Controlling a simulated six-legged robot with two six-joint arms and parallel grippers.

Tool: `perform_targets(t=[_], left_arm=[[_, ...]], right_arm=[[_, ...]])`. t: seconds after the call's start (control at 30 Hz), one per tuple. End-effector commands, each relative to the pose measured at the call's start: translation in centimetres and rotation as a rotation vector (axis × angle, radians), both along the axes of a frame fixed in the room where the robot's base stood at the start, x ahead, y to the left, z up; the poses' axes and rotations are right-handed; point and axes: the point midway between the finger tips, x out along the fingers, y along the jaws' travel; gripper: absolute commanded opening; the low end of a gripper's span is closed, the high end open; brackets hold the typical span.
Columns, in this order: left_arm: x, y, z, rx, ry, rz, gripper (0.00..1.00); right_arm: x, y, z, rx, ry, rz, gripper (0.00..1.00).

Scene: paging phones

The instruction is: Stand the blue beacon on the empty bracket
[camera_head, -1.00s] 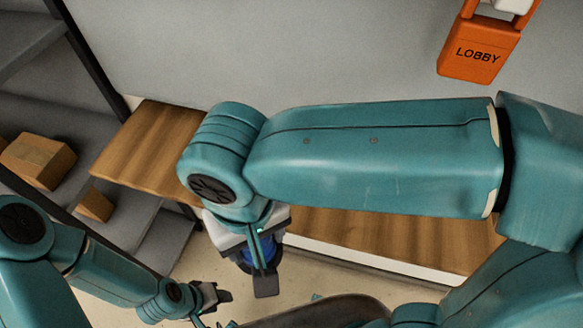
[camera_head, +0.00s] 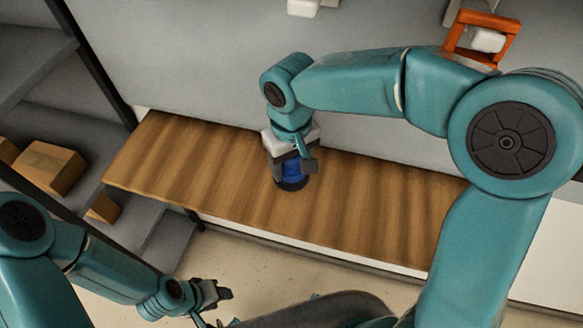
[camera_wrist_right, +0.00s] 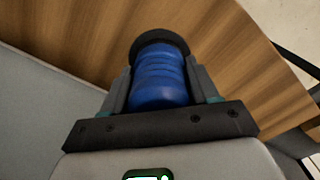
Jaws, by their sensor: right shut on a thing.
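The blue beacon (camera_head: 292,171) has a blue ribbed body and a dark base. My right gripper (camera_head: 292,163) is shut around its sides, and the beacon is upright over the wooden shelf. I cannot tell whether its base touches the wood. In the right wrist view the beacon (camera_wrist_right: 158,80) sits between the two fingers, dark end outward. A white bracket (camera_head: 305,7) on the wall is cut by the top edge; no object shows on its visible part. My left gripper (camera_head: 218,293) is low at left, away from the shelf; its jaws are unclear.
The wooden shelf (camera_head: 190,165) runs along the grey wall (camera_head: 190,60), with bare wood on both sides of the beacon. Cardboard boxes (camera_head: 50,168) lie on grey shelving at left.

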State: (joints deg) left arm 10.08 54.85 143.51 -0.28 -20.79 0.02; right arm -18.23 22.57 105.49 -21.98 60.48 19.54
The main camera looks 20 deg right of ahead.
Motion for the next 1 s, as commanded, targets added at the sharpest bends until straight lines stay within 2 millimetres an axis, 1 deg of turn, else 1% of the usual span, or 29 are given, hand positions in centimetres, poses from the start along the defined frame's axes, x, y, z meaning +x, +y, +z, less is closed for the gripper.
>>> perform_targets(t=[0.23,0.27,0.3,0.4,0.57,0.7,0.73,0.77,0.8,1.0], left_arm=[[0.0,0.0,0.6,0.000,0.000,0.000,0.43],[0.0,0.0,1.2,0.000,0.000,0.000,0.43],[0.0,0.0,1.3,0.000,0.000,0.000,0.43],[0.0,0.0,1.1,0.000,0.000,0.000,0.43],[0.0,0.0,1.0,0.000,0.000,0.000,0.43],[0.0,0.0,0.5,0.000,0.000,0.000,0.43],[0.0,0.0,0.7,0.000,0.000,0.000,0.43],[0.0,0.0,0.7,0.000,0.000,0.000,0.43],[0.0,0.0,0.7,0.000,0.000,0.000,0.43],[0.0,0.0,0.7,0.000,0.000,0.000,0.43]], right_arm=[[-0.1,0.0,-3.4,-0.001,0.004,0.000,0.03],[0.1,-0.1,-3.4,0.000,0.003,-0.002,0.03],[0.2,-0.2,-3.6,0.000,0.002,-0.002,0.03],[0.3,-0.2,-4.0,0.000,-0.001,-0.001,0.03],[0.3,-0.2,-4.0,0.000,-0.001,-0.001,0.03],[0.3,-0.2,-4.5,0.001,-0.001,-0.001,0.03],[0.3,-0.2,-4.4,0.000,0.000,-0.001,0.69],[0.3,-0.2,-4.4,0.000,0.000,-0.001,0.79],[0.3,-0.2,-4.4,0.000,0.000,-0.001,0.85],[0.3,-0.2,-4.4,0.000,0.000,-0.001,0.85]])
